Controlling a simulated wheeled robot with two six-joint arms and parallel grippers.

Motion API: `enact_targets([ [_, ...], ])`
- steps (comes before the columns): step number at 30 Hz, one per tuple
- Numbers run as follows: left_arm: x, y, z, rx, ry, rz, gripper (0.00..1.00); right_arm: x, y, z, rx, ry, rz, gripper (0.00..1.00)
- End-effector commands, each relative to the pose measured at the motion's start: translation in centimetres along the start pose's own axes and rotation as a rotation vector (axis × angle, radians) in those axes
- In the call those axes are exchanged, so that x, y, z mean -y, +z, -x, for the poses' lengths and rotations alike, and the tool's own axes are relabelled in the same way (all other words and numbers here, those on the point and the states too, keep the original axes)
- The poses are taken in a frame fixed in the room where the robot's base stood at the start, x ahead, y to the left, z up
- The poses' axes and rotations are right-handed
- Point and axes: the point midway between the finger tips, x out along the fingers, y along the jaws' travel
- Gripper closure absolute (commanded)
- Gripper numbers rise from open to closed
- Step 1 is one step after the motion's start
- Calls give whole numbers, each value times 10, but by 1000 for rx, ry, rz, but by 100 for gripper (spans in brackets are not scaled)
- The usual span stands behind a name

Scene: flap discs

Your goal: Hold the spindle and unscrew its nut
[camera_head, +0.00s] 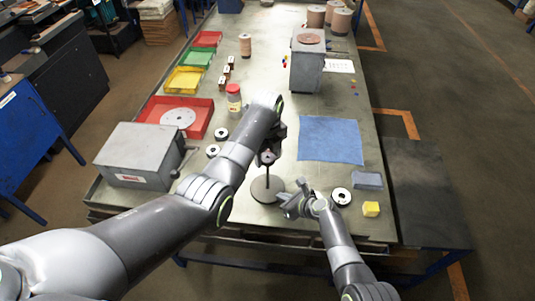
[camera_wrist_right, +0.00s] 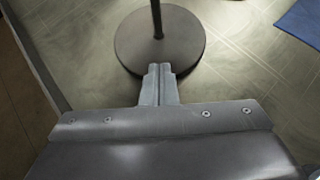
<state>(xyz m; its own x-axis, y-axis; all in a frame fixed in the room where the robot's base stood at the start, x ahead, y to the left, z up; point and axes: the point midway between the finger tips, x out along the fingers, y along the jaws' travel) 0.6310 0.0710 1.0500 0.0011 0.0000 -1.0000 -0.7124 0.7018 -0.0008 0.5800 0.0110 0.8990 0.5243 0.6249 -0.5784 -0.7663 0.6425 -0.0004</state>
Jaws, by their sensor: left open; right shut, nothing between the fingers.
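The spindle is a thin dark rod on a round dark base (camera_head: 262,194), standing upright near the table's front edge. A dark round piece, perhaps its nut (camera_head: 268,157), is at the top of the rod. My left gripper (camera_head: 271,148) is open at the spindle's top; its fingers are small and partly hidden by the arm, so I cannot tell whether they touch. My right gripper (camera_head: 284,203) is shut and empty beside the base. In the right wrist view my shut fingers (camera_wrist_right: 158,72) point at the base (camera_wrist_right: 184,42), and the rod (camera_wrist_right: 157,18) rises beyond them.
A blue cloth (camera_head: 331,139) lies right of the spindle. A grey box (camera_head: 140,155) and red tray (camera_head: 203,119) stand left. A grey stand (camera_head: 307,70) is farther back.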

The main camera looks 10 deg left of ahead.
Motion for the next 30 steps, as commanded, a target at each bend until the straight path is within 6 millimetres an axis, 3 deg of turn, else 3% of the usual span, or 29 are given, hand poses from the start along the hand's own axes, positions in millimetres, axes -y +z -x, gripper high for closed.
enact_targets([
  [18, 0, 1, 0, 0, 0, -669, 45, 0, -2, 0, -3, 0, 0, 100],
  [30, 0, 0, 0, 0, 0, -713, 45, 0, -2, 0, -3, 0, 0, 100],
])
